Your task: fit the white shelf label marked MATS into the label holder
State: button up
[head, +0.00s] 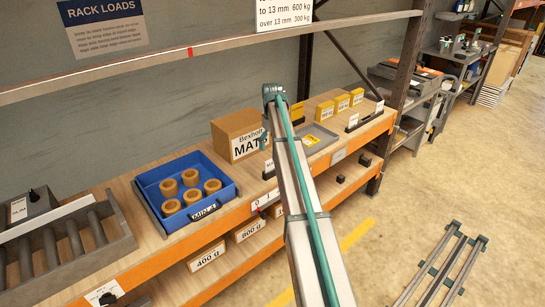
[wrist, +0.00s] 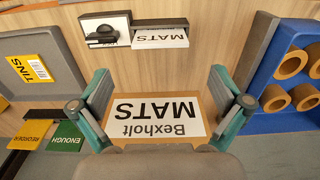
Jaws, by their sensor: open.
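The white label marked MATS (wrist: 160,38) shows upside down at the top of the wrist view. It lies against a black bar (wrist: 158,22) that looks like the label holder; I cannot tell whether it is seated in it. In the head view a dark holder with a white face (head: 268,170) is partly hidden by my arm. My gripper (wrist: 162,76) is open and empty, its fingers apart over the shelf board in the wrist view, with the label beyond the fingertips. The Bexholt MATS carton (wrist: 155,115) shows between the fingers, and stands at the back in the head view (head: 232,135).
A blue tray (head: 152,182) with several tan rings is left of the carton in the head view. A grey tray (head: 328,130) with a yellow TINS label is to the right. REORDER and ENOUGH cards (wrist: 67,138) stand near the grey tray.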

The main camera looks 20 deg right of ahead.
notch_tip(320, 180, up, 3)
jog(key=shift+r, duration=0.15)
dwell(0.4)
jog(key=s+a+f+m, duration=0.1)
jog(key=s+a+f, duration=0.9)
jog(key=s+f, duration=0.35)
jog(key=s+a+f+m, duration=0.1)
jog(key=s+a+f, duration=1.05)
jog(key=f, duration=0.25)
jog(key=s+a+f+g, duration=0.1)
jog(key=s+f+g, duration=0.1)
jog(key=s+f, duration=0.5)
jog(key=s+a+f+g, duration=0.1)
jog(key=s+f, duration=0.7)
jog(key=s, duration=1.1)
jog(key=s+a+f+m+g, duration=0.1)
jog(key=s+f+g, duration=0.2)
jog(key=s+f, duration=0.4)
jog(key=s, duration=0.7)
jog(key=shift+a+f+g, duration=0.2)
jog(key=shift+f+g, duration=0.1)
jog(key=shift+g, duration=0.1)
